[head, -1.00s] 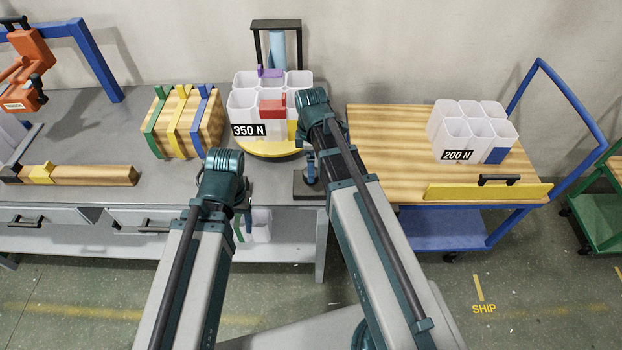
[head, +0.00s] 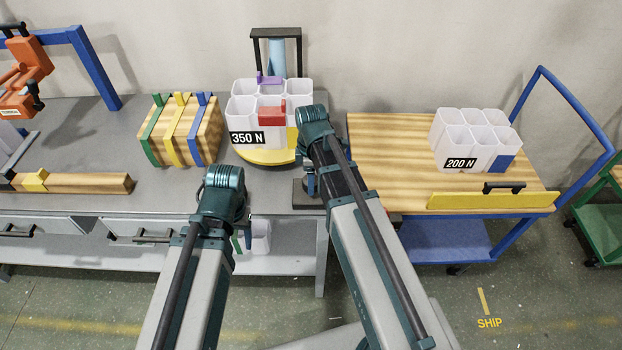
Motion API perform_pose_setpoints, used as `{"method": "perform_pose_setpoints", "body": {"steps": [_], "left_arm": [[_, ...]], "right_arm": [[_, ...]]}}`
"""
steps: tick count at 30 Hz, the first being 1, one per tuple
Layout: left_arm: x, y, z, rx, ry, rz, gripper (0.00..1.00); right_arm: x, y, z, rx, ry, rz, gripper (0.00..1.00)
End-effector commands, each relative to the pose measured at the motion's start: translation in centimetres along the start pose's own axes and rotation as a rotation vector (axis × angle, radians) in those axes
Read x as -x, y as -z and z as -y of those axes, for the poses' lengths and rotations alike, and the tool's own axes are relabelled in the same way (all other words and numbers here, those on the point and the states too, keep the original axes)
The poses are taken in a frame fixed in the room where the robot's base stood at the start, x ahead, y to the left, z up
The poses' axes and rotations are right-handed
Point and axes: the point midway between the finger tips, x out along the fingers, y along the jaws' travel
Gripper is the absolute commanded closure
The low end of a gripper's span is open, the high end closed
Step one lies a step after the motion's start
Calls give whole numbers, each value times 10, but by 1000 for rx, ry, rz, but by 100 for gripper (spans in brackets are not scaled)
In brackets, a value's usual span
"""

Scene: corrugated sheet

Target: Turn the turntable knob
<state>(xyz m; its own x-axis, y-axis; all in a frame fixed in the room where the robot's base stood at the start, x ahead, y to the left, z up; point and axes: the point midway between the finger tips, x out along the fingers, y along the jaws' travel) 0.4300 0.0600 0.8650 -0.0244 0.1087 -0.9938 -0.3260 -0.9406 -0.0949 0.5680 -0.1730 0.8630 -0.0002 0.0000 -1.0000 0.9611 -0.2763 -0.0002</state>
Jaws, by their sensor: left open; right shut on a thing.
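A round yellow turntable (head: 262,157) stands on the grey bench. It carries a white block of open cells (head: 243,120) labelled "350 N", with red and purple pieces. To its right, at the bench's front edge, is a dark base (head: 301,196), where the turntable knob appears to be; my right wrist mostly covers it. My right gripper (head: 311,180) is low over this base and shut on what seems to be the knob; its fingertips are hard to make out. My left gripper (head: 218,205) is open in front of the bench edge, left of the turntable, fingers mostly hidden by the wrist.
A striped wooden block (head: 168,150) with green, yellow and blue straps stands left of the turntable. An orange tool (head: 24,75) hangs at far left. A blue cart (head: 400,155) at right holds a "200 N" cell block (head: 480,137). A black frame (head: 277,40) rises behind.

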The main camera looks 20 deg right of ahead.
Motion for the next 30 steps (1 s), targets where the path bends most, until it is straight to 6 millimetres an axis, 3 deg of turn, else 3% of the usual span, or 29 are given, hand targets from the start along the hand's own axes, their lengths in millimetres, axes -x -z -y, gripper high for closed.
{"method": "perform_pose_setpoints", "body": {"steps": [3, 14, 30], "left_arm": [[0, 0, 0, 0, 0, 0, 34], [0, 0, 0, 0, 0, 0, 34], [0, 0, 0, 0, 0, 0, 34]], "right_arm": [[0, 0, 0, 0, 0, 0, 92], [0, 0, 0, -91, 0, 0, 92], [0, 0, 0, -572, 0, 0, 92]]}}
